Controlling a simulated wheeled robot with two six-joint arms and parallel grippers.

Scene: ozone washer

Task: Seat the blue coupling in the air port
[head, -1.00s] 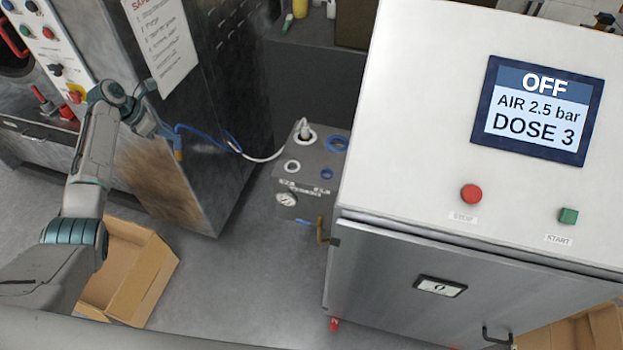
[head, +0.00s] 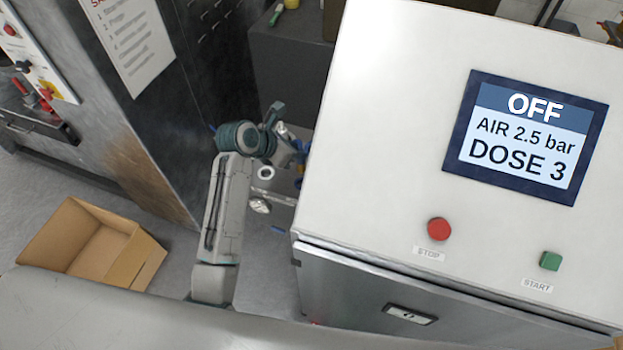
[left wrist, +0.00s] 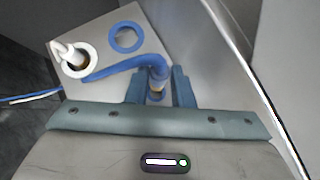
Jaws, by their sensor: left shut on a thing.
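My left gripper (left wrist: 157,90) is shut on the blue coupling (left wrist: 155,66) in the left wrist view, with a finger on each side. A blue hose bends from the coupling off to the left. The grey port panel (left wrist: 106,22) carries an empty blue ring (left wrist: 126,37), which looks like the air port. The coupling is beside this ring in the picture, toward the gripper; its height above the panel is unclear. In the head view my left wrist and gripper (head: 288,148) cover much of the panel, and the coupling is hard to make out. My right gripper is not in view.
A white ring (left wrist: 76,59) with a white plug in it sits left of the blue ring. The white machine's side wall (left wrist: 205,60) stands close on the right. In the head view an open cardboard box (head: 95,240) lies on the floor at left.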

